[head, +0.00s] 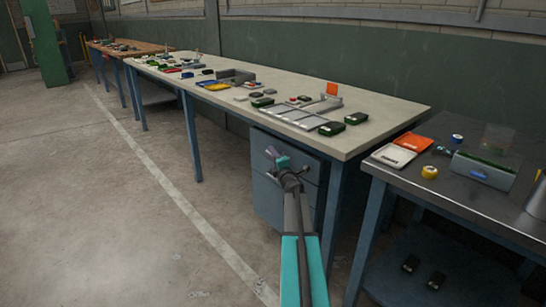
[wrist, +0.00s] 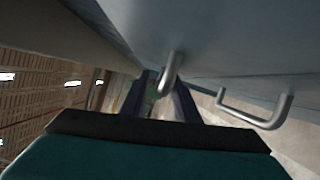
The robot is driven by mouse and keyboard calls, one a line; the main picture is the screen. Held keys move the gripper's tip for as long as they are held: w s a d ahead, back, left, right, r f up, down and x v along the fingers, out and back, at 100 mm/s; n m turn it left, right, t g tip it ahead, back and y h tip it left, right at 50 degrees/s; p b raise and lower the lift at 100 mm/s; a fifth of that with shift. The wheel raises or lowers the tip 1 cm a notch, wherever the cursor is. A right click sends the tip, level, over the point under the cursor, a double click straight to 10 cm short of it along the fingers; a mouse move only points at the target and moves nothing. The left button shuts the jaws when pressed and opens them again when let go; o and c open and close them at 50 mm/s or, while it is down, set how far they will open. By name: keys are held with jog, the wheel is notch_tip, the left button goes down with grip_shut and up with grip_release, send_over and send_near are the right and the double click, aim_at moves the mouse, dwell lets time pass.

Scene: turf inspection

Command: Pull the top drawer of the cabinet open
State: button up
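The blue-grey cabinet (head: 267,203) stands under the light-topped workbench in the head view. Its top drawer (head: 262,141) appears closed, and my arm partly covers the front. My gripper (head: 273,154) is at the upper part of that front. In the wrist view the cabinet front (wrist: 225,45) fills the upper right, with one metal bar handle (wrist: 170,73) at my gripper (wrist: 160,88) and a second handle (wrist: 262,118) to the right. The dark fingers are apart, so my gripper looks open. The nearer handle overlaps the fingertips; I cannot tell whether they touch it.
The workbench (head: 375,110) above holds trays, small boxes and parts. Its blue legs stand beside the cabinet. A dark metal table (head: 470,195) with an orange tray (head: 411,142) and yellow tape (head: 429,172) is at the right. The concrete floor (head: 130,220) to the left is clear.

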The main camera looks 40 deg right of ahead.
jog(key=shift+c, duration=0.4)
grip_shut()
